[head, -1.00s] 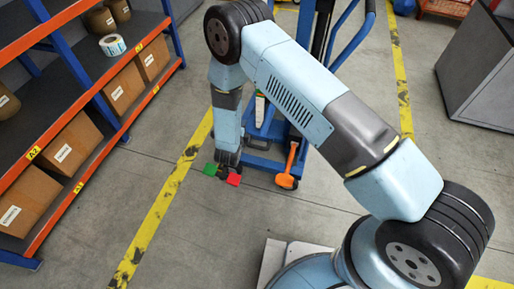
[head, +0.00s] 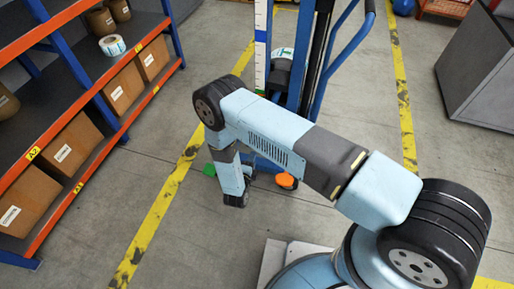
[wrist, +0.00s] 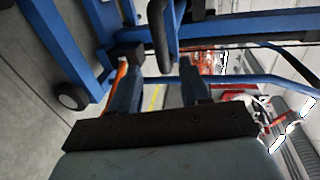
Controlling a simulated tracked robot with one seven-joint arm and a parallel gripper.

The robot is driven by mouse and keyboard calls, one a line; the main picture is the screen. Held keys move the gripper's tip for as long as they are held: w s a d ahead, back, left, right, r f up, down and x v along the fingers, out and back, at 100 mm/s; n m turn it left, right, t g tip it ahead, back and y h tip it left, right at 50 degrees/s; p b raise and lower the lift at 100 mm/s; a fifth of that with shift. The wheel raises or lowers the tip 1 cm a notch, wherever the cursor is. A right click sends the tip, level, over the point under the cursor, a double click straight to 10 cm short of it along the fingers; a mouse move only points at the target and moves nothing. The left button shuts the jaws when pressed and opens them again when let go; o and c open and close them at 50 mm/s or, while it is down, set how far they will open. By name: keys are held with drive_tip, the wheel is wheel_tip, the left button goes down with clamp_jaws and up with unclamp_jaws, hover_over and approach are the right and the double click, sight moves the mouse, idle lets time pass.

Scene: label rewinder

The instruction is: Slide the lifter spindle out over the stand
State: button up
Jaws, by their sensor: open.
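The blue lifter (head: 322,60) stands upright behind my arm in the head view, its low blue legs (head: 262,166) partly covered. A black and white roll-like part (head: 277,72) shows beside its mast; I cannot make out the spindle itself. My gripper is low by the lifter's base in the head view, mostly hidden by my wrist. In the wrist view my gripper (wrist: 160,82) is open, with nothing between its fingers. A black curved bar (wrist: 159,38) and blue lifter frame (wrist: 95,25) lie just beyond them.
Green (head: 210,170) and orange (head: 286,181) parts sit low by the lifter. A shelf rack (head: 75,90) with boxes and a label roll (head: 112,45) is on the left. A grey cabinet (head: 480,80) stands right. Open floor (head: 200,240) lies in front.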

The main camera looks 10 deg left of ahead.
drive_tip(key=x, duration=0.9)
drive_tip(key=shift+w+d, duration=0.1)
drive_tip(key=shift+c, duration=0.2)
drive_tip(key=shift+f, duration=0.1)
clamp_jaws()
